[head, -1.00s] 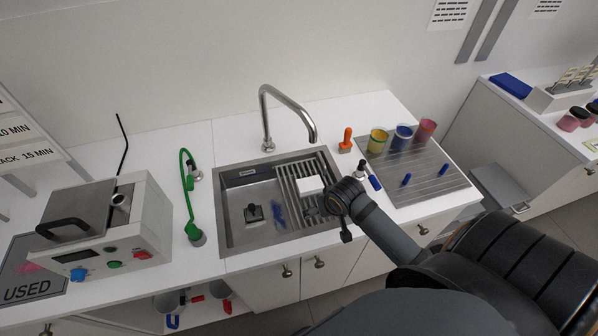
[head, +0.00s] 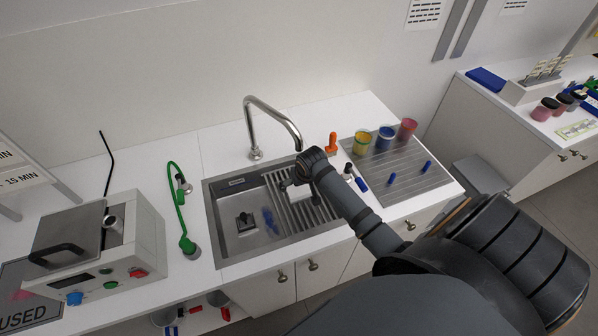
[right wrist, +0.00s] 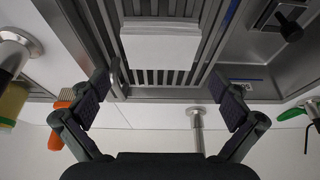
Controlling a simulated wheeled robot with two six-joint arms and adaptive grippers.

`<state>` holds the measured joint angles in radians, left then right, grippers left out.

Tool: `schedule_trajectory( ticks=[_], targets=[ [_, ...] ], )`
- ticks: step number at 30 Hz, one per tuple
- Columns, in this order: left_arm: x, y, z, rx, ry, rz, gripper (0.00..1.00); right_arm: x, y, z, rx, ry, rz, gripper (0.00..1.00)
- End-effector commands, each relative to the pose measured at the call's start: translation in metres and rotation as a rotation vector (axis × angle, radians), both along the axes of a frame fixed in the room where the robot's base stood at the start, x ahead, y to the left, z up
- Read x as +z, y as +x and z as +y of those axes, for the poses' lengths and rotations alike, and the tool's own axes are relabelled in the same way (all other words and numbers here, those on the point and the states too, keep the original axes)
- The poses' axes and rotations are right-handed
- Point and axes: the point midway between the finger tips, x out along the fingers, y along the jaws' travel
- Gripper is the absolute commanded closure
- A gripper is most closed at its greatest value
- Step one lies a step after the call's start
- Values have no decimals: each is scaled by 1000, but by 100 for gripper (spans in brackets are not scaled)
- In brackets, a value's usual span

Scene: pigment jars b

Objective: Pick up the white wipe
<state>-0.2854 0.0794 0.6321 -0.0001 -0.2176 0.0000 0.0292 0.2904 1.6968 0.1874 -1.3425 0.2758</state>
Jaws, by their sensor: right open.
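The white wipe (right wrist: 160,46) is a flat white block lying on the slatted rack (head: 320,212) in the right part of the sink. My left gripper is not in view.
The steel sink (head: 228,256) holds a black-handled item (head: 244,221) and a blue item (head: 270,220). A curved tap (head: 272,108) rises behind the gripper. An orange-handled brush (head: 332,144) and colour jars (head: 385,138) stand to the right.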

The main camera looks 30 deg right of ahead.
Motion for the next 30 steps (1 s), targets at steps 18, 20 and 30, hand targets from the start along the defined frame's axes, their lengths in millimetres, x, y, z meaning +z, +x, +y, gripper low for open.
schedule_trajectory(
  ticks=[18, 20, 30],
  targets=[
    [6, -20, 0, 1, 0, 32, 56, -46, 25, -6, 0, 1, 0, 0],
    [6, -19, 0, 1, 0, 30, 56, -46, 25, -6, 0, 1, 0, 3],
    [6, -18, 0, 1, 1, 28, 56, -46, 25, -6, 0, 0, 0, 41]
  ],
)
